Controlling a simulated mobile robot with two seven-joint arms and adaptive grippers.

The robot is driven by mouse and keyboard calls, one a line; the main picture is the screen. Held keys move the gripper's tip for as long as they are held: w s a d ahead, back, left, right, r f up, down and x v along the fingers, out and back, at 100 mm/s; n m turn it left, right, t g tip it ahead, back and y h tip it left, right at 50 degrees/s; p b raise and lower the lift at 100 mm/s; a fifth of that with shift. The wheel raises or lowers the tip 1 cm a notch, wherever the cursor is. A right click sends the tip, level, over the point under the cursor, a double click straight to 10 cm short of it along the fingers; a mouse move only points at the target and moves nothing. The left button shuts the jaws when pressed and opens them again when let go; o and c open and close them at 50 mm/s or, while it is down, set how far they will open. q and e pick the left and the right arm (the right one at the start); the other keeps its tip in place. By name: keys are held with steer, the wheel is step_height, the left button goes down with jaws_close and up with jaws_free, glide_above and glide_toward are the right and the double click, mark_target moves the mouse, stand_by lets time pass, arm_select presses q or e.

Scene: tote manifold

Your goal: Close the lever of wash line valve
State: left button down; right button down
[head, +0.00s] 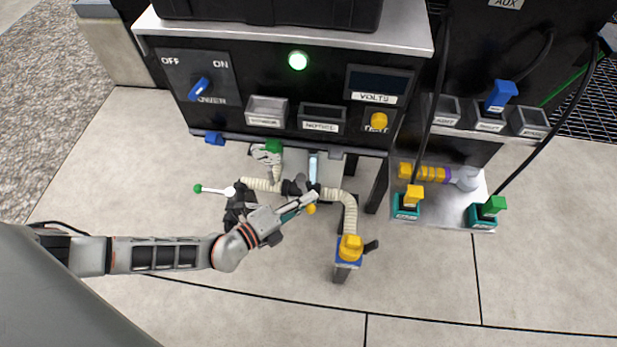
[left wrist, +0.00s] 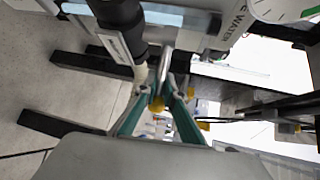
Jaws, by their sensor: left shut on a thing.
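My left gripper (head: 304,201) is at the pipe manifold below the panel, its teal fingers closed around a lever with a yellow knob (head: 311,209). In the left wrist view the fingers (left wrist: 158,100) stand on both sides of the yellow knob (left wrist: 157,104), and the metal lever (left wrist: 165,65) runs away from it. A second lever with a green knob (head: 198,188) points left on the same pipe. A black valve body (left wrist: 122,38) carries a white label too small to read, so I cannot tell which valve is the wash line. My right gripper is out of view.
The black panel (head: 340,72) with a blue OFF/ON switch (head: 199,89) stands behind the pipes. A corrugated hose (head: 349,212) runs down to a yellow-capped post (head: 350,248). Black cables hang at right. The floor in front is clear.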

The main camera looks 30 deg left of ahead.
arm_select(q)
steer(key=shift+s+d+h, duration=0.35)
steer(key=shift+h, duration=0.05)
steer(key=c, duration=2.1)
jaws_free()
steer(key=shift+w, duration=0.1)
steer(key=shift+a, duration=0.25)
steer(key=v, duration=1.2)
steer(key=shift+r, duration=0.2)
steer(key=shift+d, duration=0.15)
